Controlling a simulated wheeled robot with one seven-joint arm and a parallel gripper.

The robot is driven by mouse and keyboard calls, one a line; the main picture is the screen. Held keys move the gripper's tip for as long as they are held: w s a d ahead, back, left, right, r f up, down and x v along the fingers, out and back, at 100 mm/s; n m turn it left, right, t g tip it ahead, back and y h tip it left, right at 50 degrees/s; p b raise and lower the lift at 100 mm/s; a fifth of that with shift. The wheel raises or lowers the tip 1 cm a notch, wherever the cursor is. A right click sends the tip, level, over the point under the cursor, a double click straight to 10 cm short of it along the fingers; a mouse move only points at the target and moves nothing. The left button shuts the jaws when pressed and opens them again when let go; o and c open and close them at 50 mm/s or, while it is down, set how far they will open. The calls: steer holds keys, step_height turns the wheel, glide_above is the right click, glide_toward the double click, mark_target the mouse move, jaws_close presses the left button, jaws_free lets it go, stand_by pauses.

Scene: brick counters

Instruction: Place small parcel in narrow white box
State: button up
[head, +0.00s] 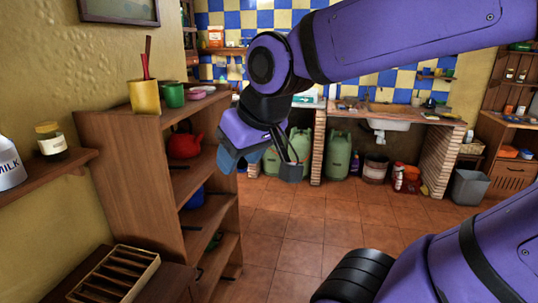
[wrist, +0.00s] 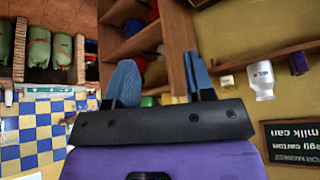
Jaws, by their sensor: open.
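My gripper (head: 282,152) hangs in the air in front of the right side of the wooden shelf unit. In the wrist view its two blue-grey fingers (wrist: 158,72) stand wide apart with nothing between them. I cannot make out a small parcel in either view. I cannot pick out a narrow white box for certain either; a pale white-and-teal item (head: 306,97) lies on the far counter, partly behind my arm and too small to identify.
The wooden shelf unit (head: 130,133) bears a yellow cup (head: 145,97), a green cup (head: 172,95) and a red kettle (head: 184,142). A slatted wooden tray (head: 148,272) lies at lower left. Green gas cylinders (head: 338,155) stand under the counter. The tiled floor (head: 290,235) is clear.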

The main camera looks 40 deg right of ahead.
steer(key=shift+m+g+h, duration=0.3)
steer(key=shift+g+h, duration=0.1)
steer(key=s, duration=0.1)
steer(key=s+d, duration=0.1)
steer(key=s, duration=0.1)
steer(key=s+d+r, duration=0.1)
steer(key=s, duration=0.1)
steer(key=shift+s, duration=0.1)
